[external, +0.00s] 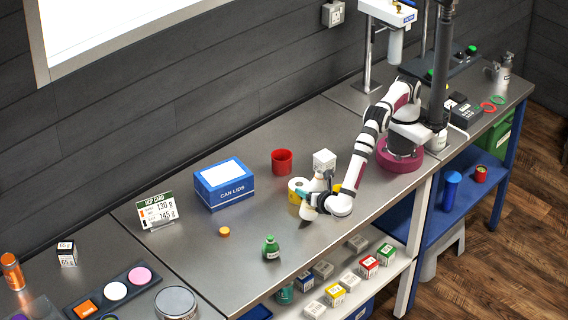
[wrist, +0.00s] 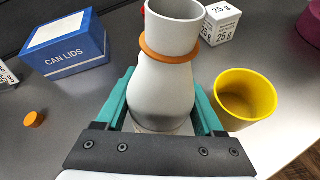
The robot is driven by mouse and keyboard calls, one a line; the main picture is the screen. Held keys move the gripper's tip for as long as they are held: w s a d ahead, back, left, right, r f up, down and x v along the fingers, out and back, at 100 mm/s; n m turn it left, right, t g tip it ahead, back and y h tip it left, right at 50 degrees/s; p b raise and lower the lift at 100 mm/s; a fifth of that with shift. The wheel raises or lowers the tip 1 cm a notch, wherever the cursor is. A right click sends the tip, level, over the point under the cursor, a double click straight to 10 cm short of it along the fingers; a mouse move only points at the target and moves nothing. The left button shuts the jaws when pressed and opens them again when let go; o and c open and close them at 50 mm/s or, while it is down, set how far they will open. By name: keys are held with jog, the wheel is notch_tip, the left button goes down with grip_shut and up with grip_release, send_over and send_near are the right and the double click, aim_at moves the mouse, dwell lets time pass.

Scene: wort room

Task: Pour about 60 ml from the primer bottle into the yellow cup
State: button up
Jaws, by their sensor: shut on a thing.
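My gripper (external: 318,203) is shut on a white bottle (external: 311,206), which I take to be the primer bottle. In the wrist view the bottle (wrist: 162,85) stands between the teal fingers of my gripper (wrist: 165,118), with an orange ring around its neck and an open grey mouth. No liquid is seen leaving it. The yellow cup (wrist: 246,97) is open and stands just right of the bottle in the wrist view, apart from its mouth. In the external view the cup (external: 336,187) is mostly hidden behind my gripper. I cannot tell its contents.
A white box (external: 324,160), red cup (external: 282,161) and blue CAN LIDS box (external: 224,184) stand behind. An orange cap (external: 224,231) and green bottle (external: 271,248) are left, with bare table between.

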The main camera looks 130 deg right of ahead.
jog(key=shift+n+g, duration=0.7)
jog(key=shift+n, duration=0.2)
dwell(2.2)
